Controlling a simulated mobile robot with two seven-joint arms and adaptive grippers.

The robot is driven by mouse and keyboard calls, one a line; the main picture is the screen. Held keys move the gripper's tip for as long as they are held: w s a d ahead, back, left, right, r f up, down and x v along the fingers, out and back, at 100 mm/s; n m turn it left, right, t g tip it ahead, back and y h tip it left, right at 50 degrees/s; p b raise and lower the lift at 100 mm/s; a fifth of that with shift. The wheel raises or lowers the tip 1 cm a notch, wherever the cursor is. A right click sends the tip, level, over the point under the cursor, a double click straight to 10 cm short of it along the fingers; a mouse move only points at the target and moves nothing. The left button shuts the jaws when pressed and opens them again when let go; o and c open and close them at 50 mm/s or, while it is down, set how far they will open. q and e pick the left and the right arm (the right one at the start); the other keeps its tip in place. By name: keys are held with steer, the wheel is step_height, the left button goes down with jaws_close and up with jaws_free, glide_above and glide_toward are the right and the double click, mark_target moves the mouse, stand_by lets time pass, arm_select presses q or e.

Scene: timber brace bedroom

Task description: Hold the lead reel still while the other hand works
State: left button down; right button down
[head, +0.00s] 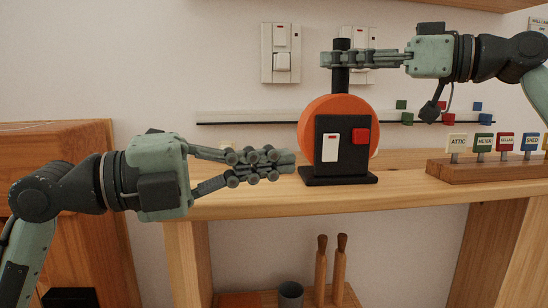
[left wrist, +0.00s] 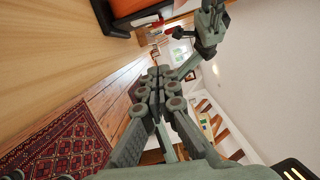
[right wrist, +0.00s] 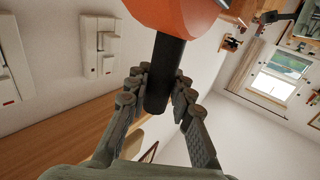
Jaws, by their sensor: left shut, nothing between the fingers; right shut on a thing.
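The lead reel (head: 312,118) is an orange disc with a black front panel, a black base and a black upright handle (head: 341,82). It stands upright on the wooden shelf. The panel carries a white rocker switch (head: 330,148) and a red square button (head: 360,136). My right gripper (head: 328,60) is shut on the handle; the right wrist view shows the fingers on both sides of the handle (right wrist: 165,75). My left gripper (head: 290,160) is shut and empty, just left of the reel at panel height. The left wrist view shows its fingers (left wrist: 155,75) together.
The wooden shelf (head: 250,205) runs under the reel. A wooden block with coloured labels (head: 480,172) stands at the right. Wall switches (head: 281,55) and a rail with coloured pegs (head: 240,118) are behind. A wooden cabinet (head: 60,145) is at the left.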

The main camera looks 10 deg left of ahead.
mark_target(325, 146)
arm_select(q)
steer(key=w+d, duration=0.5)
steer(key=w, duration=0.1)
steer(key=shift+w+d+r, duration=0.15)
steer(key=shift+d+r, duration=0.1)
steer(key=shift+d, duration=0.15)
steer(key=shift+w+a+r, duration=0.1)
steer(key=shift+w+a, duration=0.15)
steer(key=shift+w, duration=0.45)
steer(key=shift+w+a+r+n, duration=0.1)
steer(key=shift+w+n, duration=0.2)
steer(key=shift+n, duration=0.1)
steer(key=s+a, duration=0.7)
steer(key=s, duration=0.2)
steer(key=shift+a+r, duration=0.2)
steer(key=shift+r, duration=0.2)
